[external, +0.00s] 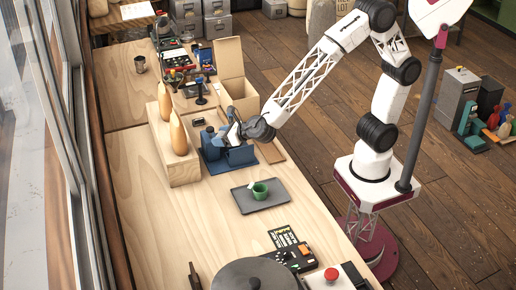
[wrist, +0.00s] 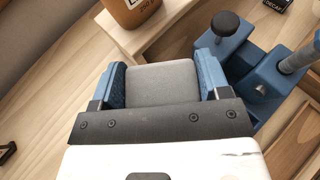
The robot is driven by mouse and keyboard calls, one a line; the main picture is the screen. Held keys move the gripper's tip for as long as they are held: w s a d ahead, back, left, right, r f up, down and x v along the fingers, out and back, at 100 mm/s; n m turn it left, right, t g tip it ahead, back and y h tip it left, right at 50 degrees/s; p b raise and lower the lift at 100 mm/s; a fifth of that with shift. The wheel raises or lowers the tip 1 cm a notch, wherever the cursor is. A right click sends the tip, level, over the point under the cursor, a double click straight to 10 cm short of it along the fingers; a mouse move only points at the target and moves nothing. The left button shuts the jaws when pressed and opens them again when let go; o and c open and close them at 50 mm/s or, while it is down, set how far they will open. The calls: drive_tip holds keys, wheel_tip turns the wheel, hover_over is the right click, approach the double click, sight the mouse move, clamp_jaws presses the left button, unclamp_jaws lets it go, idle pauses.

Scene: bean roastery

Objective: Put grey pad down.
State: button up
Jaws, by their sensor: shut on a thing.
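The grey pad (wrist: 162,84) is a smooth, rounded block between the two blue-padded fingers of my gripper (wrist: 160,72) in the wrist view. My gripper is shut on it, one finger at each side. In the external view my gripper (external: 236,130) is low over the blue fixture (external: 214,154) on the bench, and the pad cannot be made out there. In the wrist view the blue fixture (wrist: 262,84), with a black knob and an upright post, is right of the pad. Whether the pad touches anything below is hidden.
Orange bottles (external: 179,134) stand on a wooden riser (external: 181,168) left of my gripper; one bottle (wrist: 128,8) tops the wrist view. An open cardboard box (external: 240,95) is behind. A grey tray (external: 246,205) with a green cup (external: 260,191) lies in front. The bench's left front is clear.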

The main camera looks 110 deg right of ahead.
drive_tip(key=s+d+f+m+g+h, duration=0.1)
drive_tip(key=s+d+m+g+h, duration=0.2)
drive_tip(key=s, duration=1)
drive_tip(key=s+d+f+m+g, duration=0.1)
drive_tip(key=s+d+m+g, duration=0.35)
drive_tip(key=s, duration=0.85)
drive_tip(key=s+d+f+m+g+h, duration=0.1)
drive_tip(key=s+d+m+g+h, duration=0.3)
drive_tip(key=s, duration=0.9)
wheel_tip(320, 180, down, 8)
drive_tip(key=n+t+y, duration=0.1)
drive_tip(key=y, duration=0.1)
drive_tip(key=shift+d+f, duration=0.2)
drive_tip(key=shift+d, duration=0.1)
drive_tip(key=shift+w+n, duration=0.1)
drive_tip(key=shift+n, duration=0.15)
drive_tip(key=w+d, duration=0.2)
drive_tip(key=w, duration=0.2)
drive_tip(key=w+d+f, duration=0.1)
drive_tip(key=w+d, duration=0.1)
drive_tip(key=w, duration=0.3)
drive_tip(key=w+d, duration=0.2)
drive_tip(key=w, duration=0.3)
drive_tip(key=shift+w+d+f, duration=0.2)
drive_tip(key=shift+d+f, duration=0.05)
drive_tip(key=shift+d, duration=0.05)
drive_tip(key=shift+f, duration=1.75)
drive_tip(key=shift+f, duration=0.5)
